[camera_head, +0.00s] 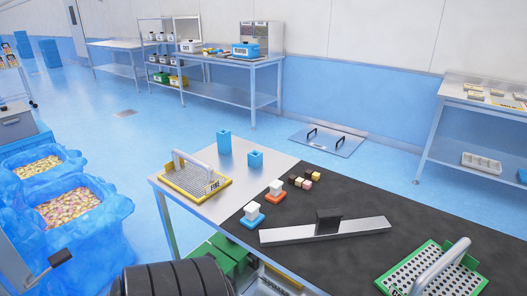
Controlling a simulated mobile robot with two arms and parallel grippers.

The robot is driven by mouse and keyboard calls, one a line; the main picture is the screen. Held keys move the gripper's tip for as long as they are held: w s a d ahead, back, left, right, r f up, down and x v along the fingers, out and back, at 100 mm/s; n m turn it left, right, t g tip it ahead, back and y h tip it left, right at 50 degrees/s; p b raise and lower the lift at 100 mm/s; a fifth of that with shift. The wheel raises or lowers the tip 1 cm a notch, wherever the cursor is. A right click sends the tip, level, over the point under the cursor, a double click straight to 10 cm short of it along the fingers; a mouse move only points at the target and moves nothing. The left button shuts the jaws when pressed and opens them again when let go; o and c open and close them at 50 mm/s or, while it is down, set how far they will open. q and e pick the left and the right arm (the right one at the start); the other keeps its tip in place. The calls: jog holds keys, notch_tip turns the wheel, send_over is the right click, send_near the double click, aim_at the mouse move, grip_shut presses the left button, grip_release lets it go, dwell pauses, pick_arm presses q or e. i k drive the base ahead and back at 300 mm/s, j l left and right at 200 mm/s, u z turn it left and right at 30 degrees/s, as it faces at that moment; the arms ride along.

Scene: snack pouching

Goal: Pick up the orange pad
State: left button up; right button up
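The orange pad (275,198) lies on the dark mat (345,258), near the mat's left edge. A white block-shaped piece (276,187) sits on top of it and hides its middle. A similar blue pad (251,222) with a white piece on it lies just in front and to the left, apart from the orange one.
A flat metal bar (355,230) with a black block lies right of the pads. Small brown and cream cubes (304,181) sit behind. A yellow-rimmed sieve (190,184) and blue blocks (224,142) are on the left; a green-framed perforated tool (408,270) is front right.

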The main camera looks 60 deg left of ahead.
aim_at(276, 195)
jog(key=u, duration=2)
jog(key=i+u, duration=0.1)
jog(key=u, duration=1.9)
jog(key=z, duration=2.15)
jog(key=i+j+z, duration=0.1)
jog(key=j+z, duration=0.15)
jog(key=i+j+z, duration=0.1)
jog(key=z, duration=0.15)
jog(key=j, duration=0.1)
